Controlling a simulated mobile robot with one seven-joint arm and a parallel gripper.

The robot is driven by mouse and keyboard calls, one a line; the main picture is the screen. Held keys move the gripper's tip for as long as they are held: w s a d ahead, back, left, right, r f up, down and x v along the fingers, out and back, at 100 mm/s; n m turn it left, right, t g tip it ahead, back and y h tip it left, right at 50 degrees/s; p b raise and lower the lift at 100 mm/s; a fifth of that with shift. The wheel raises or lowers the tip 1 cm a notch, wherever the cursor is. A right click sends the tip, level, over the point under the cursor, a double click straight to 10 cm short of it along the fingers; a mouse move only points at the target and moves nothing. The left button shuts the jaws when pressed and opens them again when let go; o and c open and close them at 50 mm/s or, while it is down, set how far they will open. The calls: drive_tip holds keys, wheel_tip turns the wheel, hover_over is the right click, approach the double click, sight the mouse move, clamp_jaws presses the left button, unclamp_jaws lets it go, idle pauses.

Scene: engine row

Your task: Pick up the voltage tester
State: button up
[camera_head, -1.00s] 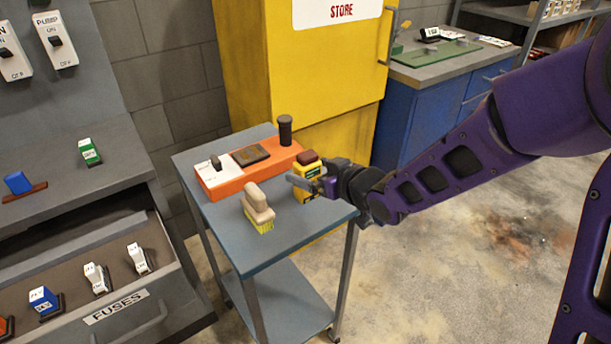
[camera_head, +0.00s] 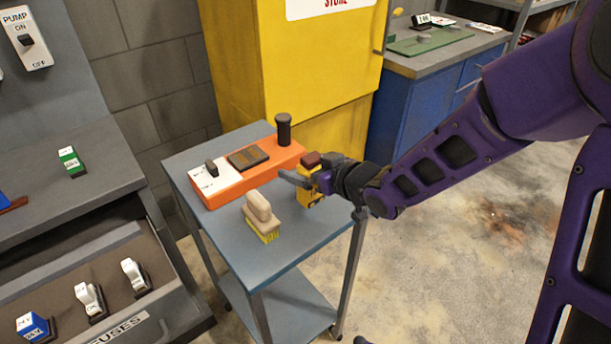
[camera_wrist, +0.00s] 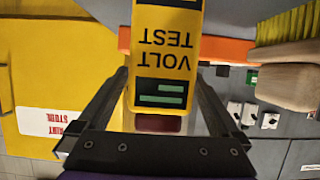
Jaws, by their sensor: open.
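The voltage tester (camera_head: 313,199) is a yellow block with a dark red top, upright near the right edge of the cart. In the wrist view the voltage tester (camera_wrist: 162,50) shows its "VOLT TEST" label upside down, with a dark panel of green bars. My gripper (camera_head: 308,178) reaches in from the right, and its near finger crosses in front of the tester, below the red top. In the wrist view my gripper (camera_wrist: 161,88) is open, with one finger on each side of the tester. I cannot tell whether either finger touches it.
The grey-blue cart (camera_head: 222,228) also holds a brush (camera_head: 260,215) with yellow bristles, left of the tester. Behind stands an orange unit (camera_head: 224,198) with a black post (camera_head: 283,130). A yellow cabinet (camera_head: 300,60) rises behind the cart. Open floor lies to the right.

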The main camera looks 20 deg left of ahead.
drive_tip(key=shift+w+a+f, duration=0.15)
drive_tip(key=shift+a, duration=0.15)
drive_tip(key=shift+c, duration=0.2)
clamp_jaws()
